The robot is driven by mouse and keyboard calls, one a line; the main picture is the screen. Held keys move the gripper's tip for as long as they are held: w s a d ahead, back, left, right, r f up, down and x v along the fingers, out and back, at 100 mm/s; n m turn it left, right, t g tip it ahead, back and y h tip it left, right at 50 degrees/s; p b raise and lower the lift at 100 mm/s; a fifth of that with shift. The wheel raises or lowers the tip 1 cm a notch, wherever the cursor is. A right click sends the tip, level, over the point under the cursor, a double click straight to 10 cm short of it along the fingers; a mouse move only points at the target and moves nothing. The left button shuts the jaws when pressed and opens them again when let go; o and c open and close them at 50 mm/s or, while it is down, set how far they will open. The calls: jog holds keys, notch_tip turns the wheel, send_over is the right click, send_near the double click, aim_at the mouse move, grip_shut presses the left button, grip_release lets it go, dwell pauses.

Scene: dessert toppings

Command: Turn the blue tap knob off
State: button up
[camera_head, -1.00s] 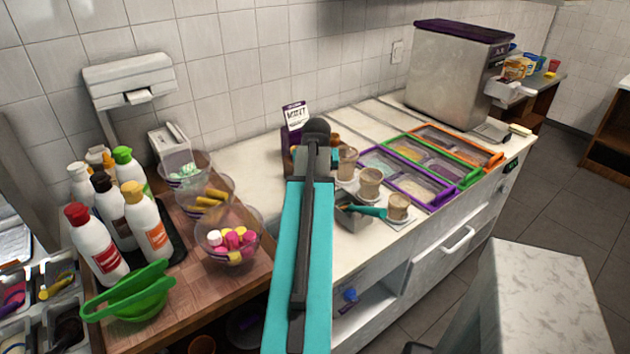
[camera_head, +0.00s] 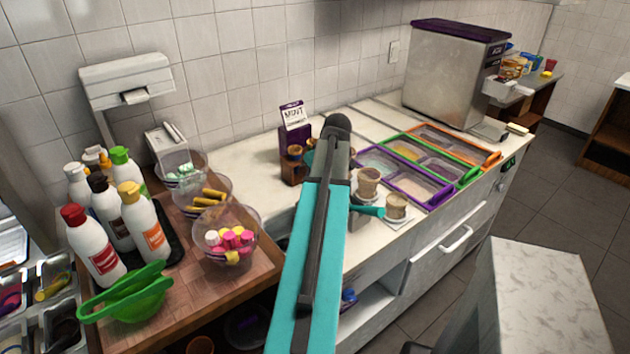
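I cannot make out a tap or a blue tap knob for certain. A small blue object (camera_head: 348,296) sits in the open shelf under the white counter, partly hidden by my arm; it is too small to tell what it is.
A wooden board (camera_head: 190,315) with sauce bottles (camera_head: 92,245), a green bowl (camera_head: 125,300) and clear topping bowls (camera_head: 232,240) is on the left. Topping trays (camera_head: 420,187) and a steel machine (camera_head: 450,80) are right of my arm. A marble-topped block (camera_head: 548,300) stands front right; floor lies between.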

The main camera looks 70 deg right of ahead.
jog(key=shift+s, duration=0.1)
dwell(0.3)
jog(key=o, duration=1.1)
jog(key=shift+r, duration=0.1)
jog(key=shift+b+v, duration=1.3)
jog(key=shift+v, duration=5.5)
jog(key=shift+s+d, duration=0.1)
jog(key=shift+d, duration=0.05)
